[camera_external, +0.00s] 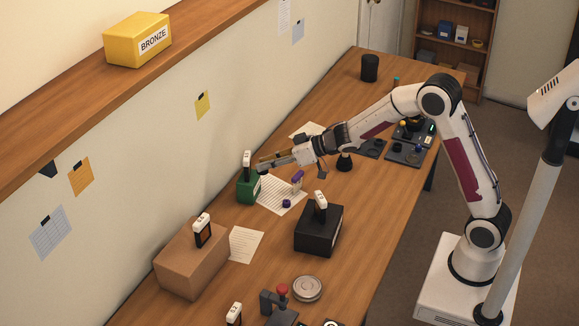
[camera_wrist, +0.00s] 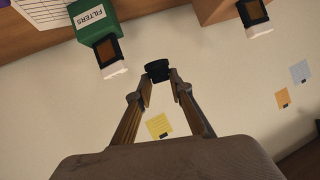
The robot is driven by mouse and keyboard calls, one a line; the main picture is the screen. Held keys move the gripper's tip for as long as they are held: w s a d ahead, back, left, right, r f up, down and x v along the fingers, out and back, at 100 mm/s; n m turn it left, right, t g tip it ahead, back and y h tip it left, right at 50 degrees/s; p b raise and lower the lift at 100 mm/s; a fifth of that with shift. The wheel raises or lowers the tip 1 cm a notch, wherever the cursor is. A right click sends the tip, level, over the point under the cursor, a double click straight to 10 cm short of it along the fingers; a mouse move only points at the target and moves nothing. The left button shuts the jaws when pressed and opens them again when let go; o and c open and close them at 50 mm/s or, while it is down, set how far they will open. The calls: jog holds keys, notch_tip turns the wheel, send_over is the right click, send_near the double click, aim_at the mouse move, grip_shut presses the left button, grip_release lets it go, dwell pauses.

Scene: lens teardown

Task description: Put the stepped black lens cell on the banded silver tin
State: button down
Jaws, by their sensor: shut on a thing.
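The stepped black lens cell (camera_wrist: 158,70) is a small dark round piece between my fingertips in the wrist view. My gripper (camera_wrist: 160,84) is shut on it and holds it up, with the wall behind. In the external view my gripper (camera_external: 262,165) points left, above the table beside the green box, and I cannot make out the cell there. The banded silver tin (camera_external: 307,289) is a low round tin on the front part of the table, well below my gripper in the picture. The tin is not in the wrist view.
The green FILTERS box (camera_external: 248,188), black box (camera_external: 318,233) and cardboard box (camera_external: 190,262) carry upright white-topped pieces. A red-knobbed device (camera_external: 281,300) stands close left of the tin. Purple items (camera_external: 297,180) lie near a paper sheet. A wall shelf runs above left.

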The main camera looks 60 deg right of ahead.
jog(key=s+a+n+g+y, duration=0.2)
jog(key=s+a+n+y, duration=0.2)
jog(key=s+a, duration=0.65)
jog(key=n+g+y, duration=0.3)
jog(key=n, duration=0.1)
send_over(302, 280)
notch_tip(302, 280, down, 3)
jog(key=shift+w+f, duration=0.1)
jog(key=shift+f, duration=2.05)
jog(key=shift+f, duration=0.1)
jog(key=shift+f, duration=2.8)
jog(key=shift+f, duration=0.1)
jog(key=shift+f, duration=2)
